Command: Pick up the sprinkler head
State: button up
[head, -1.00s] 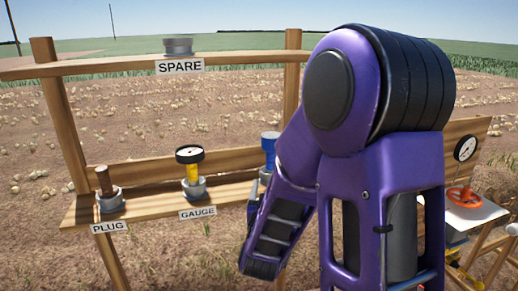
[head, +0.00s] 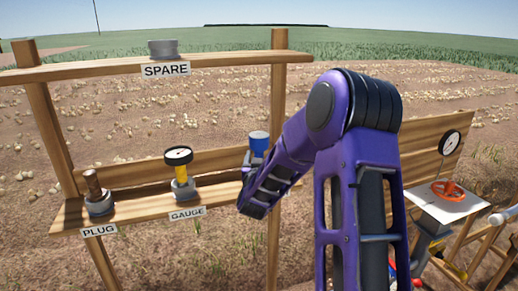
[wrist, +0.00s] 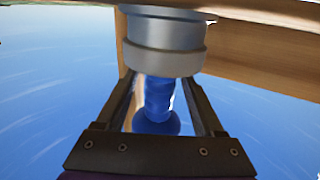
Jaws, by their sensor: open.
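The blue sprinkler head (head: 259,141) stands upright at the right end of the lower shelf, right of the gauge. In the wrist view the blue piece (wrist: 157,103) shows between the two fingers, with a grey cup-like holder (wrist: 162,45) at its end. My gripper (wrist: 160,84) is open, one finger on each side of the blue piece. I cannot tell whether either finger touches it. In the head view my gripper (head: 252,165) is at the sprinkler head and hides its lower part and holder.
The wooden rack's lower shelf (head: 142,209) also holds a brown plug (head: 94,186) and a yellow gauge (head: 180,172) in grey holders. A grey holder (head: 164,48) stands on the top rail above the SPARE sign. An orange handwheel (head: 449,190) is at the right.

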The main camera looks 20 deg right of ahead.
jog(key=shift+x, duration=0.8)
grip_shut()
